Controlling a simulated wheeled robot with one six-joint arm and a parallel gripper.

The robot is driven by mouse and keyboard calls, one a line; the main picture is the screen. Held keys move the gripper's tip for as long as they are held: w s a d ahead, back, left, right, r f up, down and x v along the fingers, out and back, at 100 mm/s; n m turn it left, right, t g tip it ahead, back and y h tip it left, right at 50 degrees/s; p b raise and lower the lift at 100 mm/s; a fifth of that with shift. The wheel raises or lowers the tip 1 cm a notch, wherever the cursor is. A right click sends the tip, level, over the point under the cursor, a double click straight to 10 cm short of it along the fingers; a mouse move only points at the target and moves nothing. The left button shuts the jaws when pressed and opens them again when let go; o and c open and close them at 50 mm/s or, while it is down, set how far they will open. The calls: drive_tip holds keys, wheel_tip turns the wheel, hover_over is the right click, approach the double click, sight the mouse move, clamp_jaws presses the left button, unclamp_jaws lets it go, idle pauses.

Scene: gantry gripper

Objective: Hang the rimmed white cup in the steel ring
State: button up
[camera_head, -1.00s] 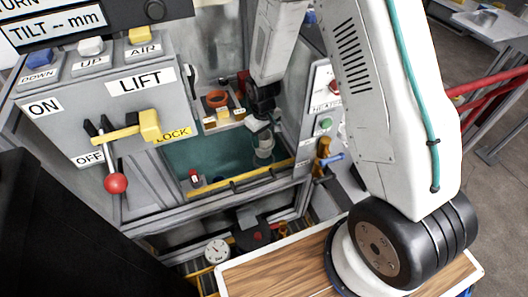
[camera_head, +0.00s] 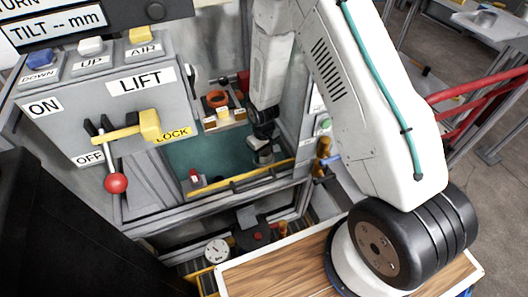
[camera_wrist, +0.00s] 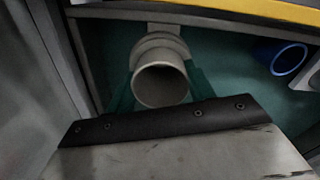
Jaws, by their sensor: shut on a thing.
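The pale, rimmed cup (camera_wrist: 160,85) shows in the wrist view with its round mouth toward the camera. It also shows small and partly covered in the head view (camera_head: 264,157), low in the teal-floored bay. A grey curved piece on a short bracket, which looks like the steel ring (camera_wrist: 155,42), is directly behind the cup and partly hidden by it. I cannot tell whether the cup is inside the ring or in front of it. My gripper (camera_head: 263,143) is shut on the cup, in the bay; its fingertips are mostly hidden.
A yellow rail (camera_head: 240,177) runs along the bay's front edge. An orange ring-shaped thing (camera_head: 217,98) sits on a labelled ledge at the back. A small red-topped item (camera_head: 194,176) stands left of the cup. A blue ring (camera_wrist: 289,59) lies to the right in the wrist view.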

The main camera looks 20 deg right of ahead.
drive_tip(key=o, duration=1.1)
drive_tip(key=shift+r, duration=0.1)
wheel_tip(320, 180, up, 12)
drive_tip(key=shift+a+r, duration=0.1)
